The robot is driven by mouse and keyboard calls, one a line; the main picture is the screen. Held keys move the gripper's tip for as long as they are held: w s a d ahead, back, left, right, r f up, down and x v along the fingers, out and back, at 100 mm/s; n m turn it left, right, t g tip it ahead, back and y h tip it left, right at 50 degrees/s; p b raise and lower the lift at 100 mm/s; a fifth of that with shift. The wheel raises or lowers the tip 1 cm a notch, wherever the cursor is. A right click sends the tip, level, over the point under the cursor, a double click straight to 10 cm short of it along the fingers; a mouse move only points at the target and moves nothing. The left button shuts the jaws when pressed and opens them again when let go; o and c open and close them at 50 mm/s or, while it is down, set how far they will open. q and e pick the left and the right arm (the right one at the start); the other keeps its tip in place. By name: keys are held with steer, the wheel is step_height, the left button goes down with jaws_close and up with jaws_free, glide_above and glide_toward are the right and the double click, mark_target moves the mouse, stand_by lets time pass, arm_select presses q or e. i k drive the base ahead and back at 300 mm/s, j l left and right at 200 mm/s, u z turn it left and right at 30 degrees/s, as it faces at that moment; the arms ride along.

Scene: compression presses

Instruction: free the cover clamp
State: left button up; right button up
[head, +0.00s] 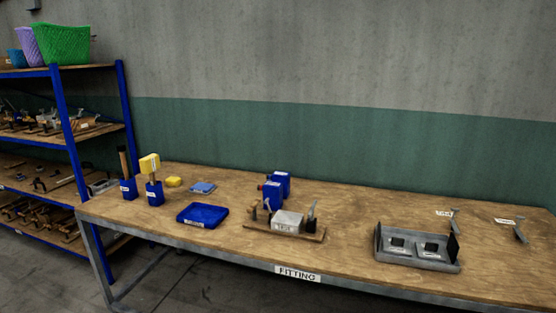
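A wooden-based fixture (257,229) sits near the middle of the bench. Two grey, clamp-like tools with white tags stand or lie at the right, one behind the grey tray (455,215) and one farther right (521,232). The tags are too small to read, so I cannot tell which thing is the cover clamp, or whether it is fastened. Neither of my grippers is in view.
A grey tray (414,263) with dark square pieces stands front right. A flat blue case (203,215) and blue tool holders (155,193) are left. Bare bench (345,235) lies between fixture and tray. A shelf rack (65,125) stands left.

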mark_target(265, 203)
steer(key=i+j+z, duration=0.35)
steer(key=i+j, duration=0.65)
steer(key=i, duration=0.15)
